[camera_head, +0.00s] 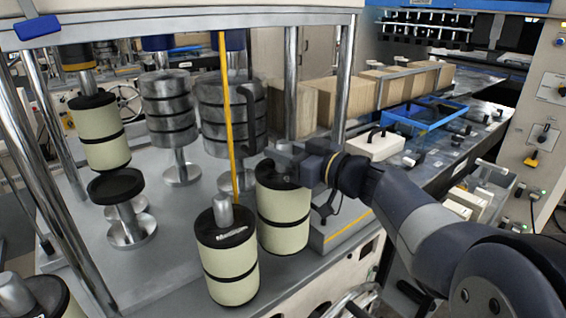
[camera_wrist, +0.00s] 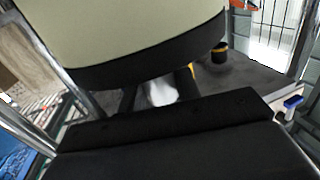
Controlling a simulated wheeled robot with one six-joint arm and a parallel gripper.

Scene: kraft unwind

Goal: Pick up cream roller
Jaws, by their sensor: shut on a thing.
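A cream roller (camera_head: 284,208) with black bands and a black top cap is under my gripper (camera_head: 284,166). My gripper reaches in from the right and is shut on the top of this roller, hiding part of its cap. I cannot tell whether its base touches the deck. In the wrist view the cream roller (camera_wrist: 120,30) fills the upper left, with its black lower rim showing. A second cream roller (camera_head: 230,268) with a metal stub stands upright just in front and to the left. Another cream roller (camera_head: 103,135) is at the left, above a black-topped stand.
Two stacks of grey discs (camera_head: 167,110) stand behind. A thin yellow post (camera_head: 228,120) rises just left of my gripper. Metal columns frame the grey deck (camera_head: 160,260). Brown blocks (camera_head: 330,98) and a blue frame (camera_head: 425,115) are at the back right.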

